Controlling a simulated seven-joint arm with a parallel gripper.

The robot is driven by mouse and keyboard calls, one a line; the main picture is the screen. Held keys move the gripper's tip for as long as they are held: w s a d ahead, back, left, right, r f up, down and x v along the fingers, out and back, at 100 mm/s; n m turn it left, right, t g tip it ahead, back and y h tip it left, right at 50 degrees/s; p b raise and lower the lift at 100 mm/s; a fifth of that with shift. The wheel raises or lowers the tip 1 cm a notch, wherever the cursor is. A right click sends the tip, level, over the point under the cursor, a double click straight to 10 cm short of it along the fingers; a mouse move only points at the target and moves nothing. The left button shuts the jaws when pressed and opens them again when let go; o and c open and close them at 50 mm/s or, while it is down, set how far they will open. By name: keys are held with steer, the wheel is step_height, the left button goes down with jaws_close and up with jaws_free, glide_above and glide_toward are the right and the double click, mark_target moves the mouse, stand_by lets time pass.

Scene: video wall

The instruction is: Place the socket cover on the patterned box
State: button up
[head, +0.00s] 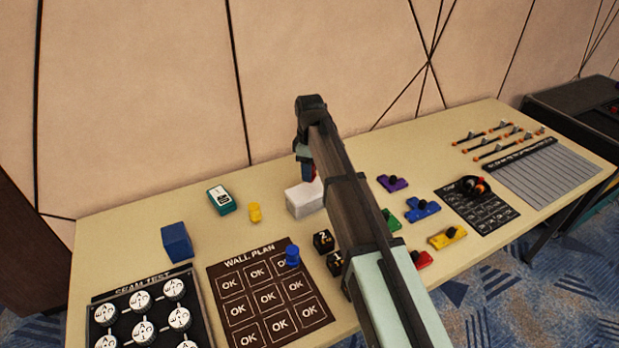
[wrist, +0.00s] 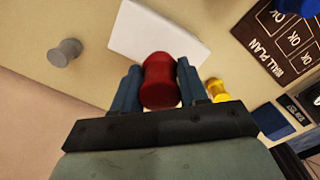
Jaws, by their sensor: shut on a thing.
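My gripper (head: 309,168) is shut on a red spool-shaped piece. In the wrist view the red piece (wrist: 161,82) sits between the two blue fingers of my gripper (wrist: 160,88), narrow waist showing. Which thing is the socket cover I cannot tell for sure; the held piece may be it. A plain white box (head: 304,199) stands on the table just below my gripper; it also shows beyond the red piece in the wrist view (wrist: 150,32). A dark blue box (head: 177,242) stands at the left. No pattern is clear on either box.
A yellow spool (head: 255,212) and a teal device (head: 222,200) stand left of the white box. A blue spool (head: 292,255) stands on the wall plan board (head: 231,310). Black number blocks (head: 324,241) are in front. A grey spool (wrist: 65,52) shows in the wrist view.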

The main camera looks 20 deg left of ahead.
steer(key=shift+f, duration=1.7)
steer(key=shift+f, duration=0.1)
steer(key=o, duration=1)
step_height(320, 180, up, 12)
steer(key=shift+r, duration=0.1)
